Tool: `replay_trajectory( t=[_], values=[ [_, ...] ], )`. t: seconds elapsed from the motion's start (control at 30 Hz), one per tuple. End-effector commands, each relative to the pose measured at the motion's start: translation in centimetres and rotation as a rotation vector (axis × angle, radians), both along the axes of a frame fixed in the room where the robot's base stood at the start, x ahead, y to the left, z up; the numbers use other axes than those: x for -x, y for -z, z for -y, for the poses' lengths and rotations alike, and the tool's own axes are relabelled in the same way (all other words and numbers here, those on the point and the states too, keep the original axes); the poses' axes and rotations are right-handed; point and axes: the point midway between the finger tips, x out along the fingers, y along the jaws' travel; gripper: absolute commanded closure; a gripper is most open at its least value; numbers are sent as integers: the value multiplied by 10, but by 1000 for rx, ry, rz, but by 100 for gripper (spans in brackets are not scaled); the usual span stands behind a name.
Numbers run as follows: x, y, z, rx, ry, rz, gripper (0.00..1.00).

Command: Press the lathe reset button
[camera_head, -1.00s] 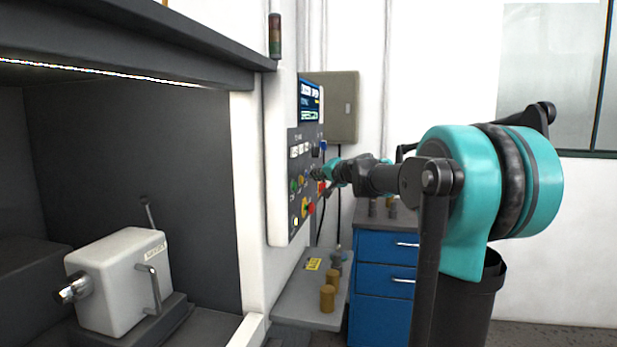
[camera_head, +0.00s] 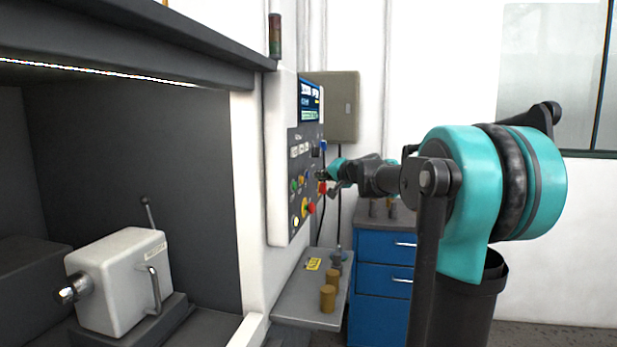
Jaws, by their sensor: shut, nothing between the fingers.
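The lathe control panel (camera_head: 294,165) stands upright on the machine's right side, with a lit screen (camera_head: 310,101) at the top and several small coloured buttons below. A red button on a yellow ring (camera_head: 306,207) sits low on the panel. Which button is the reset button I cannot tell from the labels, which are too small. My gripper (camera_head: 322,176) is shut and empty, with its tip close to the panel's right part at mid-height. Whether it touches the panel cannot be told. My teal and dark arm reaches in from the right.
A grey shelf (camera_head: 294,302) with brass cylinders (camera_head: 328,297) lies below the panel. A blue drawer cabinet (camera_head: 383,285) stands to its right. A grey box (camera_head: 341,107) hangs on the wall behind. The lathe's open bay (camera_head: 130,150) is at left.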

Motion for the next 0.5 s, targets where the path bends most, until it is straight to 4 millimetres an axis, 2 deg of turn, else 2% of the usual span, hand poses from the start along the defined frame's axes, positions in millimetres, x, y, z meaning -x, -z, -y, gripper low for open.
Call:
replay_trajectory(
  t=[0.17,0.5],
  values=[
    [0,0,2,0,1,1,100],
    [9,0,29,-1,3,1,100]
  ],
)
